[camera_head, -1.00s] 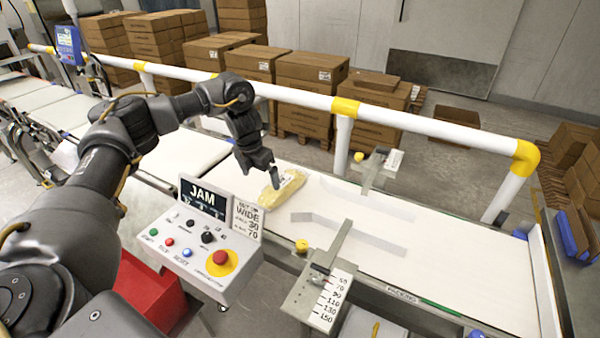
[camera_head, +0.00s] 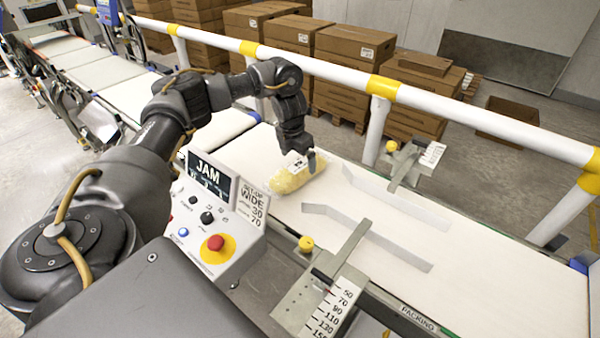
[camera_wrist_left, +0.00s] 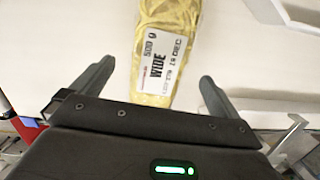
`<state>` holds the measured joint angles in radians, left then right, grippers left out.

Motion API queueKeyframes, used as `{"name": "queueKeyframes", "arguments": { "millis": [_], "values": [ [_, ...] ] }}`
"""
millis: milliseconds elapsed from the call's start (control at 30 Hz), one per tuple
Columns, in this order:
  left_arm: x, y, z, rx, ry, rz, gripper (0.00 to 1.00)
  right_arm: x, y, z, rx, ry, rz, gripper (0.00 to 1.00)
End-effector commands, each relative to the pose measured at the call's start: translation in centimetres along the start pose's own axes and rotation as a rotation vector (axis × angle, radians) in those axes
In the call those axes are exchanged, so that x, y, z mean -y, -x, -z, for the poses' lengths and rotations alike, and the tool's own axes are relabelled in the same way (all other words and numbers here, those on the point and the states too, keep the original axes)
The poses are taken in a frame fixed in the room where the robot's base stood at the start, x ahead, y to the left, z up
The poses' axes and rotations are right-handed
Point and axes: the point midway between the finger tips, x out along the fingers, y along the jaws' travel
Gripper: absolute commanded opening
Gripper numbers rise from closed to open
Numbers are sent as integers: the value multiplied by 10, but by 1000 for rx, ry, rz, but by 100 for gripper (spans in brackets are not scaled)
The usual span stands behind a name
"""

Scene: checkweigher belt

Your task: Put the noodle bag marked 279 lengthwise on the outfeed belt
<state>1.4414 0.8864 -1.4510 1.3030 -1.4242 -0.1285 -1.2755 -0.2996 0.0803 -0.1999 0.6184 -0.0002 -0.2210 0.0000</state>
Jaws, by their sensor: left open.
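The yellow noodle bag (camera_head: 287,180) lies flat on the white belt (camera_head: 262,150) that runs right toward the "PACKING" label, just left of the guide rails. In the left wrist view the bag (camera_wrist_left: 165,20) has a white label reading "500 g", "WIDE" and a date; its number is too blurred to confirm. My left gripper (camera_head: 306,165) is low at the bag's right end. Its fingers (camera_wrist_left: 156,76) are open, one on either side of the bag's near end and apart from it. My right gripper is in neither view.
Two angled guide rails (camera_head: 385,240) stand on the belt right of the bag. A ruler plate (camera_head: 335,305) and yellow knob (camera_head: 306,243) sit at the near edge. The control box (camera_head: 215,215) reads "JAM". A white and yellow railing (camera_head: 330,72) runs behind.

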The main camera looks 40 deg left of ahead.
Motion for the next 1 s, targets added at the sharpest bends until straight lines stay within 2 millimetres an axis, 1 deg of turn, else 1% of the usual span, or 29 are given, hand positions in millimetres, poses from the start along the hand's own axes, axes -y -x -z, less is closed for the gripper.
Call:
{"name": "queueKeyframes", "arguments": {
  "millis": [33,100,233,300,467,533,633,733,900,933,1000],
  "values": [
    [0,-4,0,-2,1,0,100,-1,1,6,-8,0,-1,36],
    [0,-8,0,-1,1,0,100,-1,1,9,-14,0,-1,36],
    [0,-9,0,0,0,0,100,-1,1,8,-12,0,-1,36],
    [0,-13,0,-1,-1,0,100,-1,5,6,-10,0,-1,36],
    [-1,-35,0,-5,1,-1,100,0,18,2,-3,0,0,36],
    [-1,-46,0,-4,1,0,100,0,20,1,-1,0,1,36],
    [-1,-56,-1,-2,0,0,100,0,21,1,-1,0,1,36],
    [-2,-60,-1,0,0,-1,100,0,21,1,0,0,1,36],
    [-2,-61,-1,0,-1,0,100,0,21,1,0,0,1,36],
    [-2,-61,-1,0,0,0,99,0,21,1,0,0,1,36],
    [-2,-61,-1,1,0,0,90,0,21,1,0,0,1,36]
  ]
}}
